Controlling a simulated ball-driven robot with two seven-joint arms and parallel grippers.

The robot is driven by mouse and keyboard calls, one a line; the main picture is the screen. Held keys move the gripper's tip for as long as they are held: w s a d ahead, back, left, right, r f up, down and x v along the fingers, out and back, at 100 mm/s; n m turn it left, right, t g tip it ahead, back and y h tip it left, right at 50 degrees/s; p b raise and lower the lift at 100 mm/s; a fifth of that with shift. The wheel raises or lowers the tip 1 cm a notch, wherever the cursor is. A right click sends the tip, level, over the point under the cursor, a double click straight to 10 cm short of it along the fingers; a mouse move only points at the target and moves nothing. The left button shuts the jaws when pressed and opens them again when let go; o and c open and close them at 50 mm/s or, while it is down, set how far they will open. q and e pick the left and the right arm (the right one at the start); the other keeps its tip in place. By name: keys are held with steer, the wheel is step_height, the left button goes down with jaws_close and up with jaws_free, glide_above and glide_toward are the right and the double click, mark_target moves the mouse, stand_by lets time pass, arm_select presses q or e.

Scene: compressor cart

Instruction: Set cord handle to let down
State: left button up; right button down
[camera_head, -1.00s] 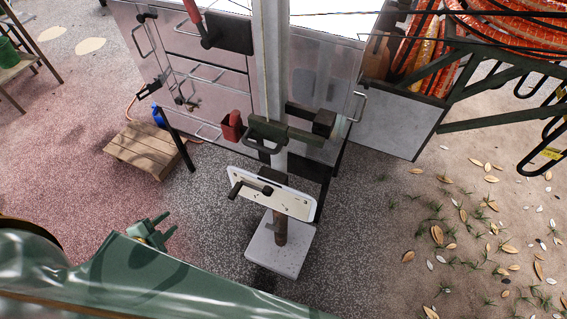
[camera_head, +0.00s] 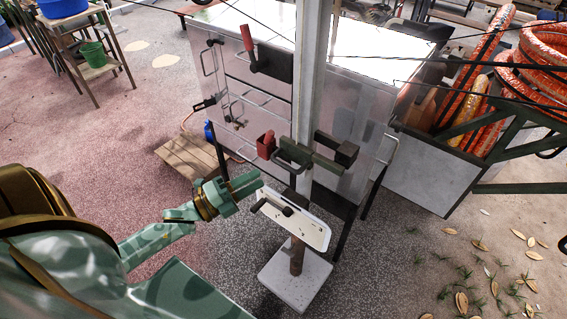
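A pale tilted plate (camera_head: 312,232) stands on a brown stem above a white square base, in front of the cart. A dark lever handle (camera_head: 272,208) sticks out across its face toward the left; I take this as the cord handle, but no label can be read. My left gripper (camera_head: 250,186) reaches in from the left, close to the plate's upper left corner and the handle's end. Contact cannot be told. The finger gap is not clear. Nothing is seen in the gripper. My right gripper is not in view.
The metal cart (camera_head: 262,92) carries a red lever (camera_head: 247,38) and a red holder (camera_head: 266,145). A wooden pallet (camera_head: 190,158) lies left. Orange hoses (camera_head: 535,75) fill a bin at right.

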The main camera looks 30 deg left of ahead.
mark_target(283, 163)
arm_select(q)
steer(key=x, duration=0.9)
steer(key=shift+w+f+p, duration=0.1)
steer(key=shift+w+p, duration=0.05)
steer(key=shift+p, duration=0.15)
jaws_close()
